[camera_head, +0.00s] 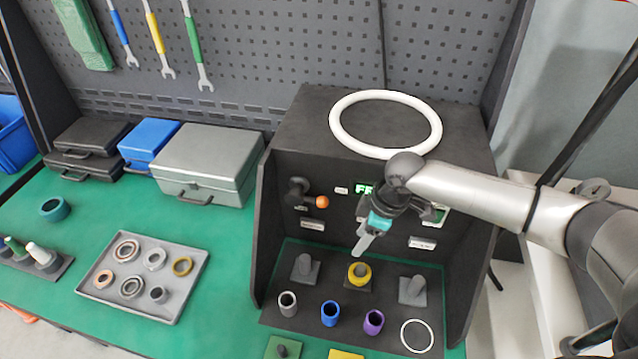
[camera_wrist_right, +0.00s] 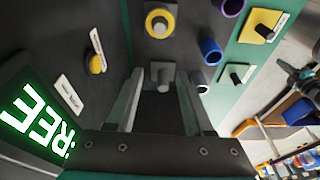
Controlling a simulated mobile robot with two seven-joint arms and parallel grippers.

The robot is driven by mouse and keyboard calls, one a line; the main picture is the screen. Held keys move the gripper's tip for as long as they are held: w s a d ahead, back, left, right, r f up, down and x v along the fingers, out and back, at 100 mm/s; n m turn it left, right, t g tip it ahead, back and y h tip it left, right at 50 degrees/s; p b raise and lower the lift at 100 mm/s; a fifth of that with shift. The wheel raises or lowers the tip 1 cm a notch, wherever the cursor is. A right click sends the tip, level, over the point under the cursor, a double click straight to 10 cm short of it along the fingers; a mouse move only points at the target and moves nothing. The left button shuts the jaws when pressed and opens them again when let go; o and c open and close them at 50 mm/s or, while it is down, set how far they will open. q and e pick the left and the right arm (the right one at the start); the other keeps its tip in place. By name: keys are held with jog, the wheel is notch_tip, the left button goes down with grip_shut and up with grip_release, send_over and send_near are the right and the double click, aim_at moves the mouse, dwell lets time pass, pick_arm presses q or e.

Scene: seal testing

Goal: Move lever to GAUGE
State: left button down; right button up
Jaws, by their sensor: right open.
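The lever (camera_head: 309,194) is on the dark front panel of the test box in the head view. It has a black hub, and its orange ball end (camera_head: 322,201) points right and slightly down. Small white labels sit around it, but I cannot read which is GAUGE. My right gripper (camera_head: 362,243) is to the right of the lever and lower, apart from it, with its fingers pointing down. In the right wrist view its two fingers (camera_wrist_right: 163,100) are spread, with nothing held. My left gripper is not in view.
Below are grey posts (camera_head: 305,265), a yellow ring (camera_head: 359,271) on a post, and several coloured cylinders (camera_head: 330,313). A white ring (camera_head: 385,97) lies on the box (camera_head: 300,115).

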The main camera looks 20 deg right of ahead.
jog(key=r+t+y+p, duration=0.1)
jog(key=r+p, duration=0.1)
jog(key=r, duration=0.4)
jog(key=w+a+r+n+t+y+p, duration=0.1)
jog(key=r+t+p, duration=0.1)
jog(key=r, duration=0.4)
jog(key=w+r+t+y+p, duration=0.1)
jog(key=r+y+p, duration=0.1)
jog(key=r, duration=0.4)
jog(key=shift+a+p, duration=0.15)
jog(key=shift+p, duration=0.7)
grip_shut()
jog(key=shift+w+r+t, duration=0.1)
jog(key=shift+r+t, duration=0.3)
jog(key=shift+r, duration=0.1)
